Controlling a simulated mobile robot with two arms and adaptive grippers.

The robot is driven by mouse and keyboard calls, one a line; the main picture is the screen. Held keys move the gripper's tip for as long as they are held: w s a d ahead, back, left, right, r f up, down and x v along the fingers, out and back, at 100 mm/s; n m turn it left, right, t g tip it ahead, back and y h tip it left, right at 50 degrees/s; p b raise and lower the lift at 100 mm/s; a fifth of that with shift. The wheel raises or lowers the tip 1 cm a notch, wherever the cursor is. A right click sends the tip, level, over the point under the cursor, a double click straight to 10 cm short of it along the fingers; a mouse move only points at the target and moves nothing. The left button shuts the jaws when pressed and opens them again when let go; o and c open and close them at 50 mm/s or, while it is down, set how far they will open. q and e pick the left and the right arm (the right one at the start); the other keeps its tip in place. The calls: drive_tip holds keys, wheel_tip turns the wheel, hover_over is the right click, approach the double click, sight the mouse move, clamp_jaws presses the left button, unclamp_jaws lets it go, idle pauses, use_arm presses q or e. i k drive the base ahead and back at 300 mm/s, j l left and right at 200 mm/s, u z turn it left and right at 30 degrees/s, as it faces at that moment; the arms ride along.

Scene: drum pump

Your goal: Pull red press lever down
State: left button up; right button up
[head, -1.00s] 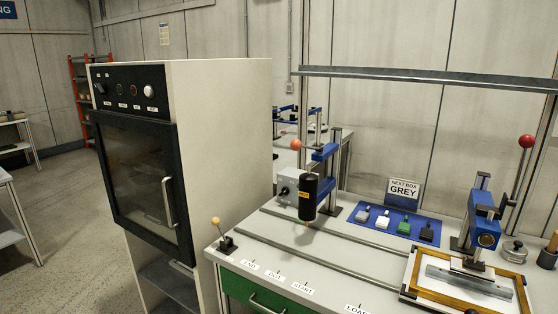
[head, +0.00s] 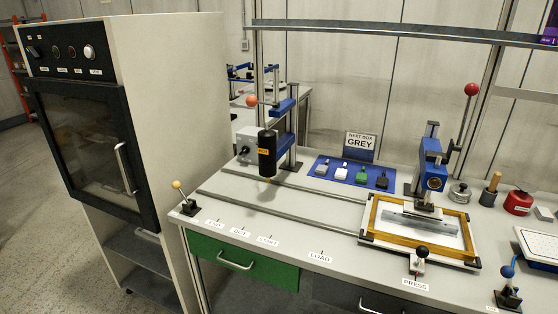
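The red press lever (head: 471,90) shows as a red ball on a thin dark rod at the right of the head view. It stands up high, tilted a little to the right, above the blue press (head: 433,170). The press stands at the back of a wooden frame (head: 383,223) with a grey metal bar lying across its inside. A label reading PRESS (head: 415,284) lies in front of the frame. Neither of my grippers is in view.
A black-knobbed lever (head: 422,252) stands at the frame's front edge and a blue-knobbed one (head: 507,272) at lower right. An overhead rail (head: 380,34) crosses above.

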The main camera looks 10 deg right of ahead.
sight(472, 89)
drive_tip(key=z, duration=1.35)
drive_tip(key=i+l, duration=0.25)
drive_tip(key=i+l+u, duration=0.15)
drive_tip(key=l, duration=0.25)
drive_tip(key=i+l, duration=0.25)
drive_tip(key=i+l+u, duration=0.15)
drive_tip(key=l, duration=0.3)
drive_tip(key=i, duration=0.1)
